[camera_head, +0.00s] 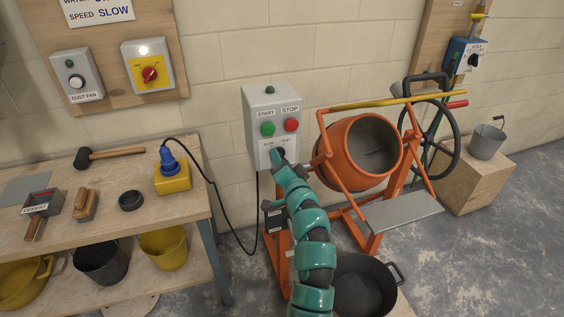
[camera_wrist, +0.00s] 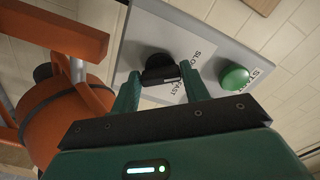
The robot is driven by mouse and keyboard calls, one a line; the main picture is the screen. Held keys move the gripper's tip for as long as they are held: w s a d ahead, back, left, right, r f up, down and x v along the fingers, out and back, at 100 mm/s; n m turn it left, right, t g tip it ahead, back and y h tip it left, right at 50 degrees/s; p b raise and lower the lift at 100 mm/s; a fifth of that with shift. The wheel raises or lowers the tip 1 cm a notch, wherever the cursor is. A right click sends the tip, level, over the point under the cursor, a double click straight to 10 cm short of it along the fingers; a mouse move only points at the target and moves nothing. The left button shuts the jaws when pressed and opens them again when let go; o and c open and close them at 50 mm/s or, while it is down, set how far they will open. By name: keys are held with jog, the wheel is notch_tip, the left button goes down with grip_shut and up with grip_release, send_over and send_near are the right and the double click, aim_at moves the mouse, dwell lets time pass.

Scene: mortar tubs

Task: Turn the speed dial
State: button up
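The speed dial (camera_wrist: 160,69) is a black knob on the grey control box (camera_head: 260,104), with a SLOW–FAST label plate beside it in the wrist view. My gripper (camera_wrist: 160,72) reaches the dial with its two green fingers, one on each side of the knob. The fingers stand apart, and narrow gaps seem to show between them and the knob. In the head view my gripper (camera_head: 279,158) covers most of the dial at the lower part of the box. The pointer's exact setting is hard to read.
A green START button (camera_head: 267,129) and a red STOP button (camera_head: 291,125) sit just above the dial. The orange mixer drum (camera_head: 345,155) stands close on the right. A workbench (camera_head: 150,215) is on the left, and a black tub (camera_head: 350,290) lies below.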

jog(key=o, duration=0.4)
jog(key=shift+c, duration=0.2)
jog(key=p+v, duration=0.5)
jog(key=v, duration=1.2)
jog(key=shift+s, duration=0.2)
jog(key=shift+d+r, duration=0.1)
